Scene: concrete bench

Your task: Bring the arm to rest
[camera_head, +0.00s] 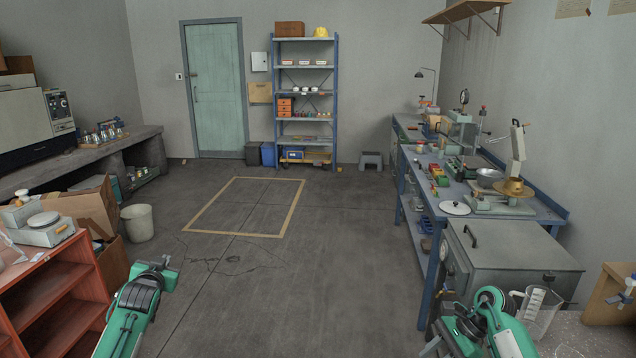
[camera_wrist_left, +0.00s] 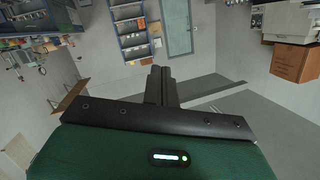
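My left arm (camera_head: 125,318) comes in at the bottom left of the head view, above the floor beside the red shelf unit. My right arm (camera_head: 503,335) shows at the bottom right of the head view, in front of the grey metal cabinet. I cannot make out its gripper.
The red shelf unit (camera_head: 62,292) and cardboard boxes (camera_head: 92,207) stand left, with a pale bin (camera_head: 138,224). The grey cabinet (camera_head: 515,262), a clear jug (camera_head: 540,308) and the blue workbench (camera_head: 432,208) stand right. The middle floor (camera_head: 290,285) is open.

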